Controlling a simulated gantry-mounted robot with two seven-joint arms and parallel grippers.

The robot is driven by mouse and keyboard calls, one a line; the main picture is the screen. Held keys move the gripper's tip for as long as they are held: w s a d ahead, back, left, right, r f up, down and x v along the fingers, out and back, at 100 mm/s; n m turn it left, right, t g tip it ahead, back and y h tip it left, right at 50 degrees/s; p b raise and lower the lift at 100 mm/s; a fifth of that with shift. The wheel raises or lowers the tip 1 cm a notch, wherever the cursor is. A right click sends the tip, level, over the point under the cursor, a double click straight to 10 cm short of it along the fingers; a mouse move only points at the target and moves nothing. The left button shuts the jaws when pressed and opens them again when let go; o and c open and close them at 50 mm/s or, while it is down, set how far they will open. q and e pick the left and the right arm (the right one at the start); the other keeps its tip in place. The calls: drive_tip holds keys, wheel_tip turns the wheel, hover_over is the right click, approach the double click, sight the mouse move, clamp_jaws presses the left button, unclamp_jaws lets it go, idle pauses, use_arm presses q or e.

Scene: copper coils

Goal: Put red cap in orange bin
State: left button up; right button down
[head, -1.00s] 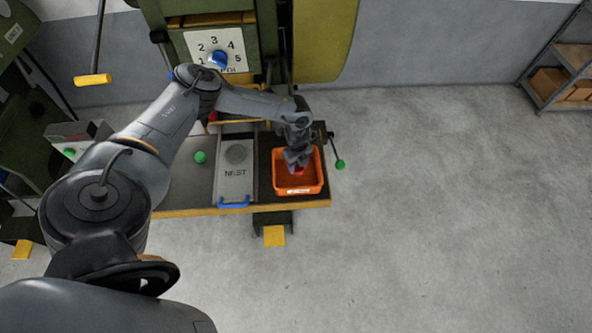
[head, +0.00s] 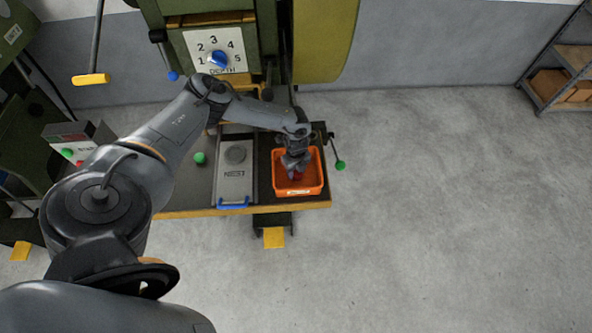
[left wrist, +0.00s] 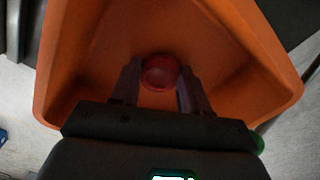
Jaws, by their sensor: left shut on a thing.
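The orange bin (head: 313,187) sits on the right end of the workbench; its inside fills most of the left wrist view (left wrist: 75,55). My left gripper (head: 297,174) reaches down over the bin. Its fingers (left wrist: 158,88) are shut on the red cap (left wrist: 160,71), which lies between the fingertips with the bin floor behind it. In the head view the cap (head: 298,176) is a small red patch, mostly hidden by the gripper. I cannot tell whether the cap touches the bin floor. My right gripper is not in view.
Left of the bin is a grey plate with a blue handle (head: 233,204) and a green knob (head: 200,158). A lever with a green ball (head: 340,165) stands out right of the bin. A green machine with a numbered dial (head: 217,58) rises behind. The floor at right is clear.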

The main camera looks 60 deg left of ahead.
use_arm(q)
drive_tip(key=o, duration=1)
drive_tip(key=shift+o, duration=0.2)
drive_tip(key=shift+r, duration=0.1)
